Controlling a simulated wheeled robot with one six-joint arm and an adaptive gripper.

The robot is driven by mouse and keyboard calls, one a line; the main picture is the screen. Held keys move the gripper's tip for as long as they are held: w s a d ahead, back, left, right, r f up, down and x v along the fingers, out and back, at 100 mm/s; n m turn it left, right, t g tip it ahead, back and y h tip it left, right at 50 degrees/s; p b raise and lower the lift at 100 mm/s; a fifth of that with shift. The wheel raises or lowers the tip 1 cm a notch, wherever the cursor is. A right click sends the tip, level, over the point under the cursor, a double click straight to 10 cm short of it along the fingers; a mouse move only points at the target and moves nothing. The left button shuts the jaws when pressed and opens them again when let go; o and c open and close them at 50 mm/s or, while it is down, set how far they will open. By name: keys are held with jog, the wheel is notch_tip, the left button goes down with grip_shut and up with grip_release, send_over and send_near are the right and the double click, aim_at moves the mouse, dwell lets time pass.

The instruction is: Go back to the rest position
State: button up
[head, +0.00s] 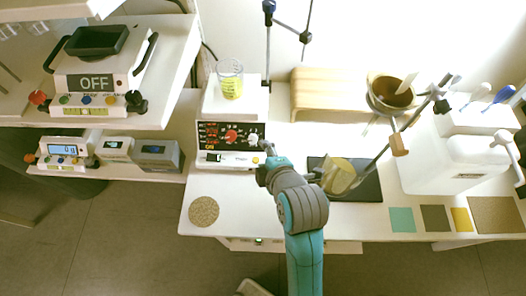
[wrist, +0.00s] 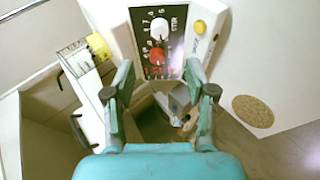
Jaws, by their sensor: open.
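My gripper (wrist: 160,92) is open in the wrist view. Its two teal fingers stand apart with nothing between them. Beyond the fingertips is the dark front panel of a white hotplate stirrer (wrist: 140,22), with a white knob and a red knob (wrist: 160,54). In the head view my gripper (head: 263,160) is just at the front right corner of the same stirrer (head: 212,157). Whether it touches the stirrer is not clear. A glass beaker with yellow liquid (head: 231,84) stands upright on the stirrer's white top plate.
A bowl on a stand (head: 390,92), a wooden box (head: 330,88) and a white container (head: 455,163) stand behind and right. A round cork mat (head: 204,211) lies front left, with clear table around it.

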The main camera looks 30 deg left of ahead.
dwell(0.5)
jog(key=s+d+f+m+t+h, duration=0.1)
jog(key=s+d+f+m, duration=0.1)
jog(key=d, duration=0.5)
jog(key=s+d+f+m+t+h, duration=0.1)
jog(key=d+f+m+t, duration=0.1)
jog(key=d+f+m, duration=0.2)
jog(key=s+d+f+m+t+h, duration=0.1)
jog(key=s+d+f+m+t, duration=0.1)
jog(key=d+m, duration=0.4)
jog(key=shift+s+d+f+m, duration=0.1)
jog(key=shift+d+f, duration=0.1)
jog(key=shift+d, duration=0.75)
jog(key=shift+s+d+f+m, duration=0.1)
jog(key=shift+d+f, duration=0.05)
jog(key=shift+d, duration=0.75)
jog(key=shift+s+d+f+m, duration=0.1)
jog(key=shift+d+f, duration=0.1)
jog(key=shift+d, duration=0.75)
jog(key=s+d+r+m+t+h, duration=0.1)
jog(key=s+d+r+m+h, duration=0.1)
jog(key=s+d+m, duration=0.4)
jog(key=s+d+r+m+t+h, duration=0.2)
jog(key=s+d+r+m, duration=0.3)
jog(key=s, duration=0.8)
jog(key=d+m+h, duration=0.1)
jog(key=d+m, duration=0.1)
jog(key=d, duration=0.1)
jog(key=shift+s+r+t+h, duration=0.15)
jog(key=shift+r+t+h, duration=0.15)
